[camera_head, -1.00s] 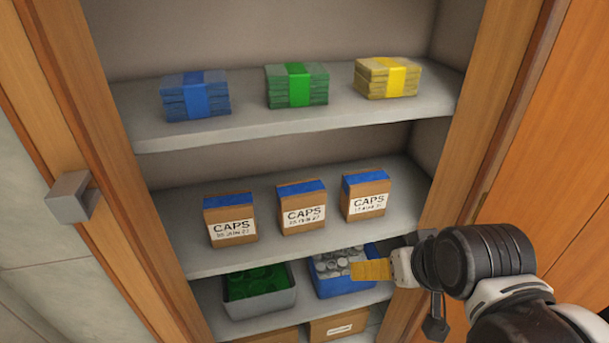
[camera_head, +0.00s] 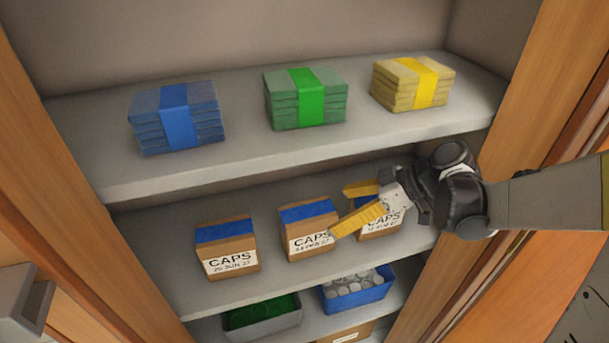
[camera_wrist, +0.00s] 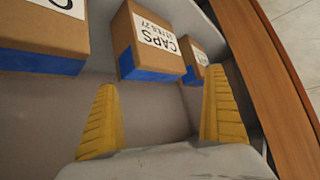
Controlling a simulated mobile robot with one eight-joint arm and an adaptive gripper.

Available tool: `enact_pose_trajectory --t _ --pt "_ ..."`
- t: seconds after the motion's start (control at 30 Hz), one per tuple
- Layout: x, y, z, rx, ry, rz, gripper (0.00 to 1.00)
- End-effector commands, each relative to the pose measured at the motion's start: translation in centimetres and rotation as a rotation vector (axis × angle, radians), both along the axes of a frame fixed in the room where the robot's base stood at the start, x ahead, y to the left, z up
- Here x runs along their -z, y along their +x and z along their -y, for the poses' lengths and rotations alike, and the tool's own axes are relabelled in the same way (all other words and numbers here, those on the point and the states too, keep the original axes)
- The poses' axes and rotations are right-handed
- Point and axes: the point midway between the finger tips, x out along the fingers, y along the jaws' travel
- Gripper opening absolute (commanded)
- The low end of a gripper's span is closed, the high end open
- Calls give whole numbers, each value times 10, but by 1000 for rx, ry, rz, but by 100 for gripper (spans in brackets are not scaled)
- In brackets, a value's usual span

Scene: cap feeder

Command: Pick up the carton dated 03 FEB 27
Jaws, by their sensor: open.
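Three brown CAPS cartons with blue tops and white labels stand in a row on the middle shelf. The middle carton (camera_head: 308,215) carries a FEB 27 date; in the wrist view the central carton (camera_wrist: 150,52) seems to read 03 FEB 27. The left carton (camera_head: 226,250) seems to read JUN 27. The right carton (camera_head: 372,232) is partly hidden by my gripper, its date hard to read. My gripper (camera_head: 339,211) is open and empty, its yellow fingers pointing left. The lower fingertip overlaps the middle carton's right edge in the head view; I cannot tell whether they touch.
The upper shelf (camera_head: 240,152) holds blue (camera_head: 176,117), green (camera_head: 305,97) and yellow (camera_head: 412,82) bundles above my arm. Below are a grey bin (camera_head: 262,318) and a blue bin (camera_head: 357,290) of caps. The wooden cabinet side (camera_head: 510,165) stands close behind my gripper.

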Motion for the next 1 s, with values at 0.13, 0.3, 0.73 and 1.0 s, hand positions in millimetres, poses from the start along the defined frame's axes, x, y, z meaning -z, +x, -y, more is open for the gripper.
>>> enact_pose_trajectory --t 0.13,0.3,0.73,1.0 --pt "17 21 1 -214 134 207 100" --pt "30 26 5 -358 233 400 100" --pt "46 31 -27 -404 264 470 100" --pt "56 37 -63 -402 264 469 100"
